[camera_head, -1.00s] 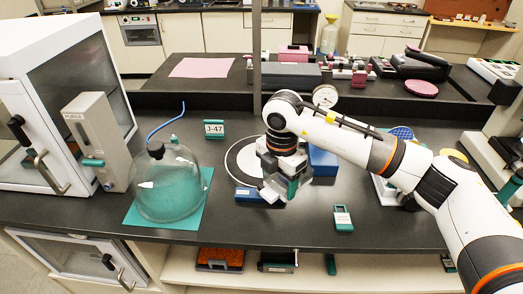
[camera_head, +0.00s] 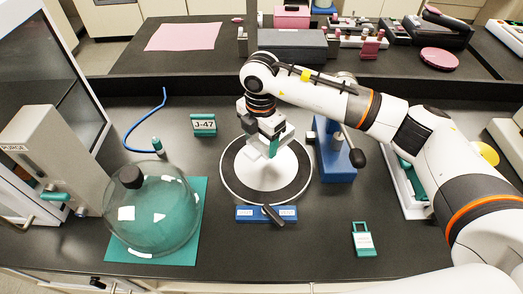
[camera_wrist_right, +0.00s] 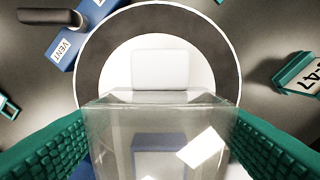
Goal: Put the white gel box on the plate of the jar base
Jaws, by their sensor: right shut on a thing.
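My right gripper (camera_head: 272,146) hangs above the white plate (camera_head: 262,185) of the round, dark-ringed jar base (camera_head: 232,187). In the right wrist view its two green ribbed fingers (camera_wrist_right: 160,140) stand on either side of a clear-walled box (camera_wrist_right: 110,125), the white gel box, and are shut on it. A white rounded block (camera_wrist_right: 160,70) shows at the box's upper edge, over the plate; I cannot tell whether it is part of the box. In the head view the gripper mostly hides the box. I cannot tell any gap to the plate. My left gripper is out of view.
A blue valve block (camera_head: 252,216) with a dark lever sits at the base's front edge. A blue stand (camera_head: 336,170) is close on the right. A glass bell jar (camera_head: 152,215) stands on a teal mat (camera_head: 190,240) at left. A J-47 sign (camera_head: 204,124) stands behind.

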